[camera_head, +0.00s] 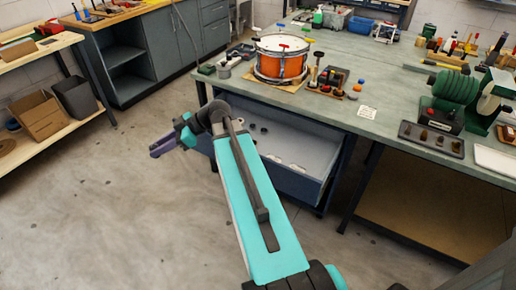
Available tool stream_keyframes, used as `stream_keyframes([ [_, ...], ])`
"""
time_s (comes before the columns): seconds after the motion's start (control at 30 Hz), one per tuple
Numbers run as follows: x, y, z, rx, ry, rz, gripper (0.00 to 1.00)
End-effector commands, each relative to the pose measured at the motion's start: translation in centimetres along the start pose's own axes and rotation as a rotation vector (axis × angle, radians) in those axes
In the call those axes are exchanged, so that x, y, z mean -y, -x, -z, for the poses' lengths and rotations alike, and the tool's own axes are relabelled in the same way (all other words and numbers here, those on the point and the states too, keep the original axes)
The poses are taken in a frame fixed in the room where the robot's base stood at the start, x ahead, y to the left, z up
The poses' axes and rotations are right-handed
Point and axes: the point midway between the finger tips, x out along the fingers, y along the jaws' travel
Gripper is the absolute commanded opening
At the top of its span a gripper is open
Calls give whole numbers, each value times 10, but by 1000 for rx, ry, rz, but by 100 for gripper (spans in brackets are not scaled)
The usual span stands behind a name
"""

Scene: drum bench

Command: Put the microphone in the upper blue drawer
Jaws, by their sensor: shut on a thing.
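My gripper (174,140) is at the left of the open drawer, over the bare floor in the picture. It is shut on a small dark thing, probably the microphone, but the gripper parts cover much of it and its shape is hard to tell. The upper blue drawer (329,190) is pulled open under the bench, with a pale inside. A few small dark and white things lie in it. My arm crosses in front of its left part and hides some of it.
The bench top (330,110) above the drawer holds an orange drum (281,66) and a wooden block with small tools. A green machine (455,88) stands at the right. A wooden shelf (25,52) with boxes is at the left. The floor between is clear.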

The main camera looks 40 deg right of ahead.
Motion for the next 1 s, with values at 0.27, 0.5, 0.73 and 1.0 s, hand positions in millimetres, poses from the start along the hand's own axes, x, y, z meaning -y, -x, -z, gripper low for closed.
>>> stream_keyframes([
  [0.27,-8,2,-6,0,-9,-15,2],
  [0.5,-53,26,-44,1,-62,-110,2],
  [0.73,-114,72,-103,1,-142,-256,2],
  [1.0,-174,137,-178,1,-236,-427,2],
])
